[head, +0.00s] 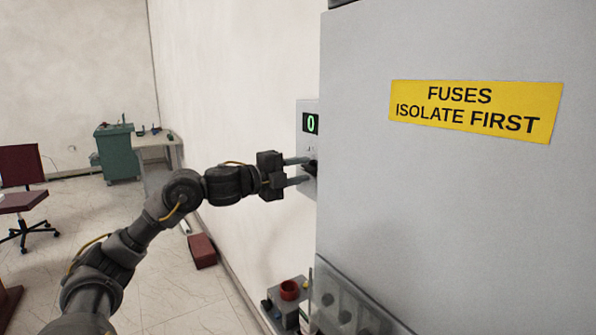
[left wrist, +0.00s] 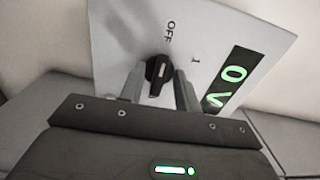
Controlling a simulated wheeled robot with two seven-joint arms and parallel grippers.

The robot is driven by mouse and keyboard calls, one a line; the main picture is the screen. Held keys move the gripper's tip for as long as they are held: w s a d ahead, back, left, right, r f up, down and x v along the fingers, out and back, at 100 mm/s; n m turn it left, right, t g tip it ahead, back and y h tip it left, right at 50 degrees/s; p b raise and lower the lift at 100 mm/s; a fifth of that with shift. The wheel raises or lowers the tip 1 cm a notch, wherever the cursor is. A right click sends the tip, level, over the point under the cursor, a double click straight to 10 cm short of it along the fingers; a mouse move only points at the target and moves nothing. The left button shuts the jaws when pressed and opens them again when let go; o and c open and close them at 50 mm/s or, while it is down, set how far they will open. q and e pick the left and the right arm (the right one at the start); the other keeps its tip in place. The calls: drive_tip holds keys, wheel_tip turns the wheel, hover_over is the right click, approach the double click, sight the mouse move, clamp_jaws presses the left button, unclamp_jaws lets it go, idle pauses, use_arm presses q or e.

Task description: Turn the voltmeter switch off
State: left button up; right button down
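The voltmeter panel (head: 308,110) is a pale grey plate on the wall, partly hidden by the grey cabinet in the head view. Its green display (left wrist: 229,80) reads 0 V in the left wrist view. The black rotary switch (left wrist: 158,74) sits on the plate, near the labels "OFF" and "1". Its grip bar lies roughly in line with "OFF". My left gripper (head: 308,170) reaches the panel with its fingers apart. In the left wrist view the fingers (left wrist: 158,88) stand on either side of the switch, with small gaps showing. My right gripper is not in view.
A large grey cabinet (head: 450,210) with a yellow "FUSES ISOLATE FIRST" sign (head: 475,107) fills the right side. Below are a red-topped item (head: 289,290) and a clear holed bracket (head: 345,300). A green cabinet (head: 119,155), desk and chair (head: 20,190) stand far left.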

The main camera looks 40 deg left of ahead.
use_arm(q)
drive_tip(key=b+v, duration=0.9)
drive_tip(key=v, duration=0.1)
drive_tip(key=shift+s+b, duration=0.35)
drive_tip(key=shift+b, duration=0.05)
drive_tip(key=shift+a, duration=0.15)
